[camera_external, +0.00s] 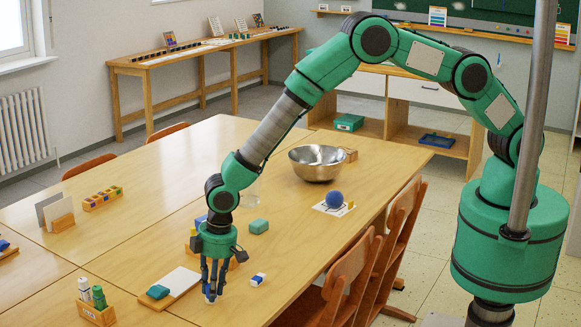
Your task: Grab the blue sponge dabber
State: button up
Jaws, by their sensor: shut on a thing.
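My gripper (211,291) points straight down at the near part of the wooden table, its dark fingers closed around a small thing. Only a bluish-white bit of this thing shows low between the fingers, at table height; it appears to be the blue sponge dabber (209,298). The fingers hide most of its shape. I cannot tell whether it still touches the table.
Chairs (352,278) line the right edge.

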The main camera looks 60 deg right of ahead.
jog(key=shift+r, duration=0.1)
dwell(0.3)
jog(key=shift+r, duration=0.55)
notch_tip(320, 180, up, 2)
jog(key=shift+r+p, duration=0.15)
jog(key=shift+p, duration=0.25)
jog(key=s+d, duration=0.3)
jog(key=s, duration=0.1)
jog(key=s+d+r+p, duration=0.1)
jog(key=s+d, duration=0.6)
jog(key=s, duration=0.1)
jog(key=shift+s+d+r, duration=0.1)
jog(key=shift+d+r, duration=0.05)
jog(key=shift+r, duration=0.05)
